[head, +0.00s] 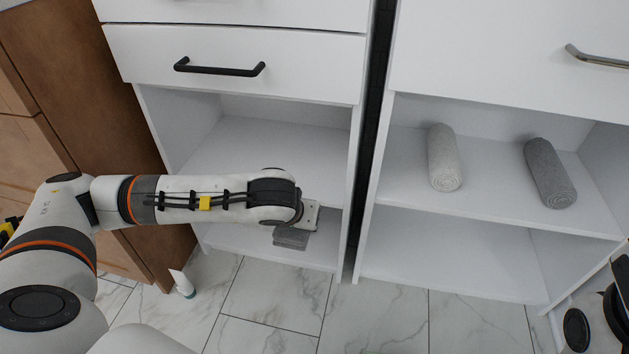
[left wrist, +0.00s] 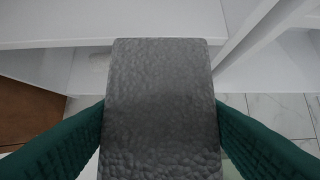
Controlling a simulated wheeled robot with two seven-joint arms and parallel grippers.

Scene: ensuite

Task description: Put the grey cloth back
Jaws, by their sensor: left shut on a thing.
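A grey cloth (left wrist: 160,110) fills the middle of the left wrist view, between the two green fingers of my left gripper (left wrist: 160,135). The gripper is shut on it, with a finger against each side. In the head view the grey cloth (head: 291,238) shows just below my left gripper (head: 300,218), partly hidden by it. It is in front of the lower opening of the left white cabinet (head: 345,190). My right gripper is not in view; only part of my right arm shows at the lower right edge.
A light grey rolled cloth (head: 444,160) and a darker grey rolled cloth (head: 550,175) lie apart on the upper shelf (head: 490,205) of the right cabinet. The left cabinet's upper shelf (head: 250,150) looks empty. A wooden cabinet (head: 80,100) stands at left.

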